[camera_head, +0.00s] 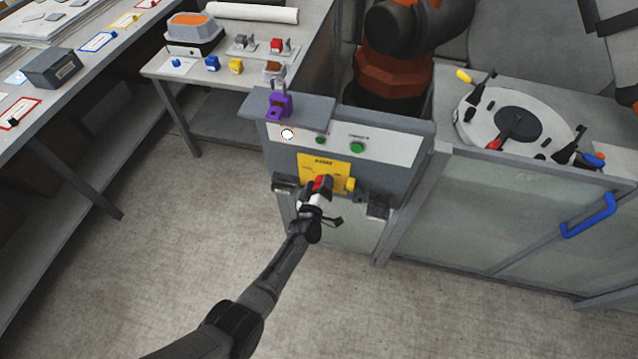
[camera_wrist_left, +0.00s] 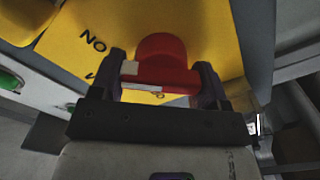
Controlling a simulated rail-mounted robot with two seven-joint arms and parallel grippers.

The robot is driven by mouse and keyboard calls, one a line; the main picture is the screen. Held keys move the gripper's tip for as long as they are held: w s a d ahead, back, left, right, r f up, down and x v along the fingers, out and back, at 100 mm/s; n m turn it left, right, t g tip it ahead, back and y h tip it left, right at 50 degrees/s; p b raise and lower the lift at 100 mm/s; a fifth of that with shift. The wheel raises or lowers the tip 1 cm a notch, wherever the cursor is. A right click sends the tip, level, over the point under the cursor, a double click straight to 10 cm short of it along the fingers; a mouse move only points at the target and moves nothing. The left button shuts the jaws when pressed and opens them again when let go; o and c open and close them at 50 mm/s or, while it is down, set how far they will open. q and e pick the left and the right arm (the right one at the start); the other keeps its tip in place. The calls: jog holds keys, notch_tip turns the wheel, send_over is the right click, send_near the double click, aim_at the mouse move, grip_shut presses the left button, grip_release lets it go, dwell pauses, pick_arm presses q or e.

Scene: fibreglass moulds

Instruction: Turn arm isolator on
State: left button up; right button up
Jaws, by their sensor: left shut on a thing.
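The arm isolator is a yellow plate (camera_head: 314,168) with a red rotary handle (camera_head: 322,183) on the front of a grey control cabinet. My left gripper (camera_head: 318,196) is at the handle, its arm coming up from the bottom left. In the left wrist view the red handle (camera_wrist_left: 163,68) sits between the two fingers of my left gripper (camera_wrist_left: 160,88), which are shut on it. The yellow plate behind it (camera_wrist_left: 100,28) carries black lettering, partly hidden by the gripper. I cannot read the handle's switch position clearly. My right gripper is not in view.
A purple padlock (camera_head: 279,106) is on the cabinet's top ledge. A white lamp (camera_head: 287,134) and green buttons (camera_head: 357,147) are above the plate. A bench (camera_head: 160,70) with small locks is at the left. A glazed guard with a blue handle (camera_head: 590,216) is at the right.

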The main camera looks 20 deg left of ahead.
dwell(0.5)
pick_arm(q)
jog(key=o, duration=0.9)
jog(key=shift+s, duration=0.25)
jog(key=s+p, duration=0.1)
jog(key=s, duration=0.3)
jog(key=s+d+p, duration=0.1)
jog(key=s, duration=0.4)
jog(key=s+p, duration=0.1)
jog(key=s, duration=0.3)
jog(key=shift+s+d, duration=0.15)
jog(key=shift+d, duration=0.2)
